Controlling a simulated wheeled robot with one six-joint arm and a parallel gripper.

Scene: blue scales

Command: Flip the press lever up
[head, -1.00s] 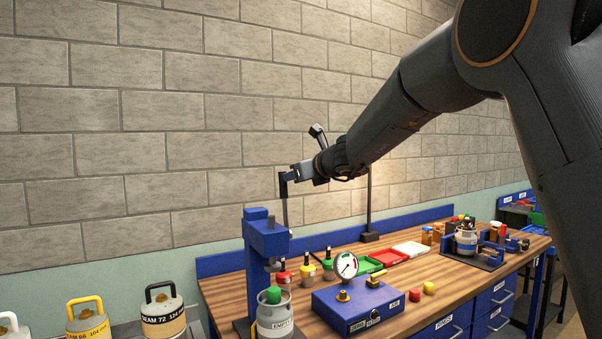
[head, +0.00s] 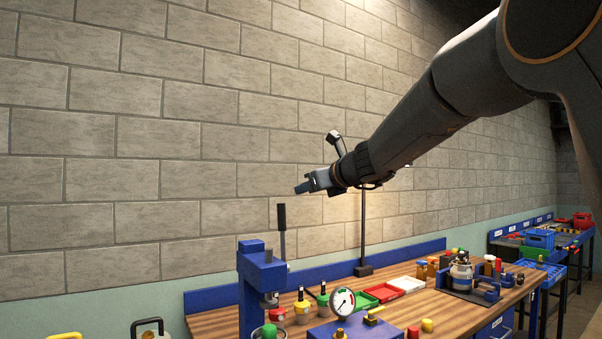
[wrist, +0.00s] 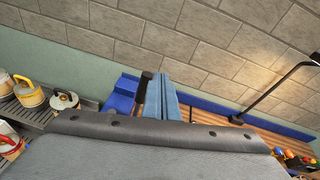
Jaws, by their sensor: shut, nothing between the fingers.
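The blue press (head: 252,272) stands at the left end of the wooden bench in the head view. Its lever, a grey rod with a black handle (head: 282,218), points straight up from the press head. My gripper (head: 299,188) is shut and empty, above and slightly right of the handle's top, with a small gap in the picture. In the wrist view my shut blue-grey fingers (wrist: 162,98) appear beside the dark lever handle (wrist: 143,86). The press (wrist: 122,95) shows partly to their left, its lower part hidden by my wrist housing.
A gauge on a blue box (head: 342,301), red, green and white trays (head: 406,283) and small bottles stand on the bench. A dark upright post (head: 363,225) rises behind. Canisters (wrist: 28,92) stand at the left. The space before the wall is clear.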

